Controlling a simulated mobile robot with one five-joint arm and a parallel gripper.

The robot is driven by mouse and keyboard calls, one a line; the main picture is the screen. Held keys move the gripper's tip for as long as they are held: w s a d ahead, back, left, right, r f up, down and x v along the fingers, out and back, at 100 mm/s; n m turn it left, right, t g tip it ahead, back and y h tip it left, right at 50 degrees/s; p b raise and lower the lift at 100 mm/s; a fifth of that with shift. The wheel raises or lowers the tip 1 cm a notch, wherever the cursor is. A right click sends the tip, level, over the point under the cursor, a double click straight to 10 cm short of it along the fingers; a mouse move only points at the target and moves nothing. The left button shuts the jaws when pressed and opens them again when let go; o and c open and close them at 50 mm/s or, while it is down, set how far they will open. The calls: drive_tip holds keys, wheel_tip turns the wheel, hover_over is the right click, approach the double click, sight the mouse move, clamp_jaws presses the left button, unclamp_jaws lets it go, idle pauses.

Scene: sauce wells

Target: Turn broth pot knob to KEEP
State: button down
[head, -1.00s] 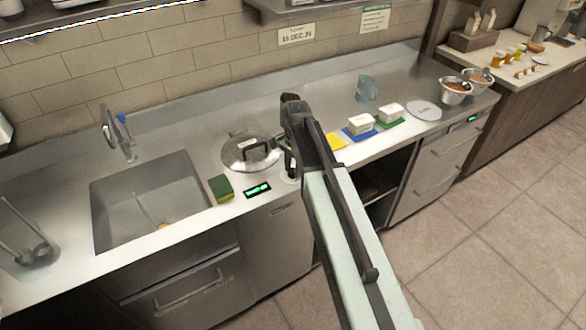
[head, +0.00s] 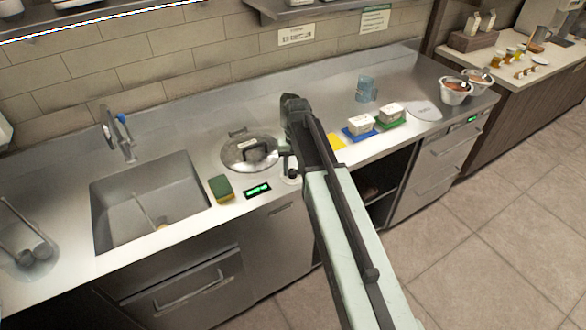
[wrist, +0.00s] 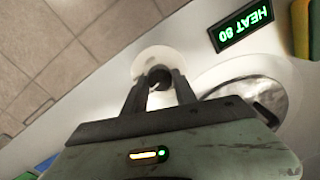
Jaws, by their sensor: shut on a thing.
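The broth pot knob (wrist: 159,73) is a small dark knob on a round white base (wrist: 148,60), seen in the wrist view. My gripper (wrist: 160,84) is shut on it, one finger on each side. In the head view my gripper (head: 290,168) is at the counter's front edge, and my arm hides most of the knob. The black display (wrist: 242,27) shows green text, upside down, reading HEAT 80. It also shows in the head view (head: 258,190), too small to read surely. The lidded steel pot (head: 235,157) is set in the counter behind it.
A green and yellow sponge (head: 221,188) lies between the display and the sink (head: 110,205). Right of my arm are a yellow card (head: 336,141), white blocks on blue and green mats, a blue mug (head: 366,89) and a white disc (head: 424,110).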

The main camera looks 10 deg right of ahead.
sight(294, 170)
drive_tip(key=shift+n, duration=1.4)
drive_tip(key=c, duration=1)
unclamp_jaws()
drive_tip(key=shift+r, duration=0.1)
drive_tip(key=r+p, duration=0.7)
drive_tip(key=p, duration=0.1)
drive_tip(key=shift+w+d+r, duration=0.1)
drive_tip(key=shift+d+r, duration=0.15)
drive_tip(key=shift+r, duration=0.15)
drive_tip(key=shift+f, duration=0.15)
